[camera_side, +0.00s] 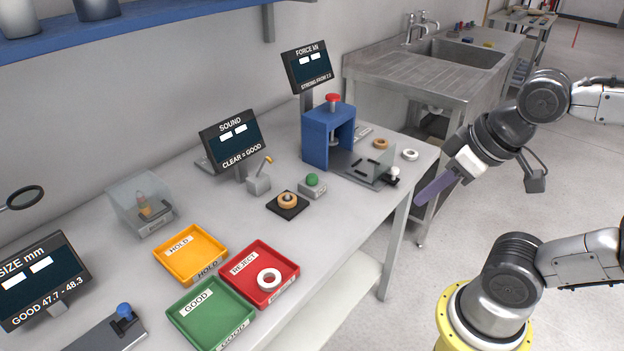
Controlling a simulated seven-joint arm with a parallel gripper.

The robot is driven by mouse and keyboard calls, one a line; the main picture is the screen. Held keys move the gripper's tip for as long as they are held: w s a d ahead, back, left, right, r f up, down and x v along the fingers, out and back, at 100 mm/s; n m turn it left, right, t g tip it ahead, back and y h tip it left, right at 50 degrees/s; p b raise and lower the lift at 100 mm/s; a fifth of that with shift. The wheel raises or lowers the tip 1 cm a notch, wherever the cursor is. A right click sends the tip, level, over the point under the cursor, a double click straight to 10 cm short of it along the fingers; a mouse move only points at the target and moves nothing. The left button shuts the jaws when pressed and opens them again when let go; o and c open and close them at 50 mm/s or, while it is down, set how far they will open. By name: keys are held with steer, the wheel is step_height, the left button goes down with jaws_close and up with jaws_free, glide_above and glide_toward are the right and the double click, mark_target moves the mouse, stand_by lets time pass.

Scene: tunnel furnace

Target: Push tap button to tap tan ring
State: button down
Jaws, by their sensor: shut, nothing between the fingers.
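The tan ring (288,200) lies on a black pad (280,212) near the middle of the bench. The green tap button (312,180) stands on a small grey box (313,190) just right of the pad. A grey tapper with a yellow-tipped arm (262,176) stands behind the pad, apart from the ring. My gripper (418,203) has purple fingers, which are shut and empty. It hangs past the right front edge of the bench, well to the right of the button.
Orange (185,232), red (233,268) and green (190,330) trays stand front left; a white ring (269,279) is in the red one. A tan ring (380,143) and white ring (410,155) lie beyond.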

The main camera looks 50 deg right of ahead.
stand_by(0.9)
steer(key=w+a+r+m+t+y, duration=0.2)
steer(key=w+r+m, duration=0.2)
steer(key=w+m, duration=0.4)
steer(key=w+a+r+m+t+y, duration=0.15)
steer(key=w+r+m, duration=0.3)
steer(key=w, duration=0.55)
steer(key=w+d+f+m, duration=0.5)
steer(key=w+d+m, duration=0.35)
steer(key=w, duration=0.25)
steer(key=w+d+f+m+h, duration=0.1)
steer(key=w+d+f+m, duration=0.1)
steer(key=d+f, duration=0.4)
step_height(320, 180, down, 2)
steer(key=shift+w+f+m, duration=0.1)
steer(key=shift+w+m, duration=0.15)
steer(key=shift+m, duration=0.65)
steer(key=shift+h, duration=0.25)
